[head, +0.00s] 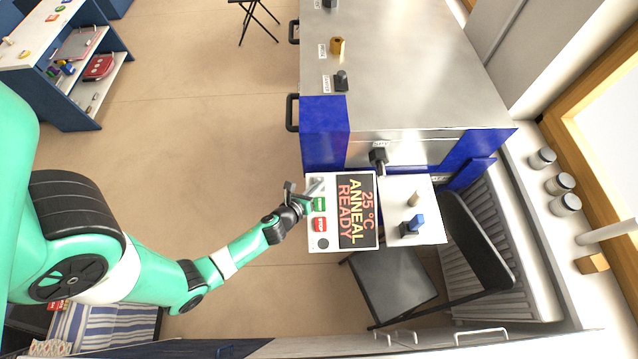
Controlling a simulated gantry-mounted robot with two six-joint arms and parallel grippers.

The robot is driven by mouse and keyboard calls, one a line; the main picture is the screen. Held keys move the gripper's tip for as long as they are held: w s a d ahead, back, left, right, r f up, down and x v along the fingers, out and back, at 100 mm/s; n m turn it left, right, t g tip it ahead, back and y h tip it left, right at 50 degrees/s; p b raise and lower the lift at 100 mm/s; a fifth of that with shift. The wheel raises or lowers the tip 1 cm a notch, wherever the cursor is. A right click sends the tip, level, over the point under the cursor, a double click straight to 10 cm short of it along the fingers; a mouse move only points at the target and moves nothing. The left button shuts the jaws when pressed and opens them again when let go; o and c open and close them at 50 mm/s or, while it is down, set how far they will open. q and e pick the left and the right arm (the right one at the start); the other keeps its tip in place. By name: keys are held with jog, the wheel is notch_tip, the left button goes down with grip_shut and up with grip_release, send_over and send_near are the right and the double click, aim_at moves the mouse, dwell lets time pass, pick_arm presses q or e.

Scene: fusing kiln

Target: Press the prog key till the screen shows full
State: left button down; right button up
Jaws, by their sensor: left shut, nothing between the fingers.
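The controller panel (313,236) is a white box below the kiln's blue corner, seen turned sideways. Its dark screen (358,210) reads "25 °C", "ANNEAL" and "READY". Along the panel's left side are a green key (319,205), a red key (320,224) and a dark round knob or button (323,243). The prog key's label is not readable. My right gripper is out of view.
The steel kiln top (410,70) fills the upper middle. A white plate with a blue switch (416,222) adjoins the panel on the right. A black folding chair (390,285) stands below. Jars (560,184) line the sill at right. Open floor lies left of the panel.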

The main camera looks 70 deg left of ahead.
pick_arm(q)
jog(key=shift+a+f, duration=0.2)
jog(key=shift+f, duration=0.2)
dwell(0.3)
jog(key=shift+r, duration=0.1)
jog(key=shift+d+r+p, duration=0.4)
jog(key=shift+r+p, duration=0.05)
jog(key=shift+r, duration=0.3)
jog(key=shift+f, duration=0.15)
jog(key=shift+a+f, duration=0.2)
jog(key=shift+f, duration=0.05)
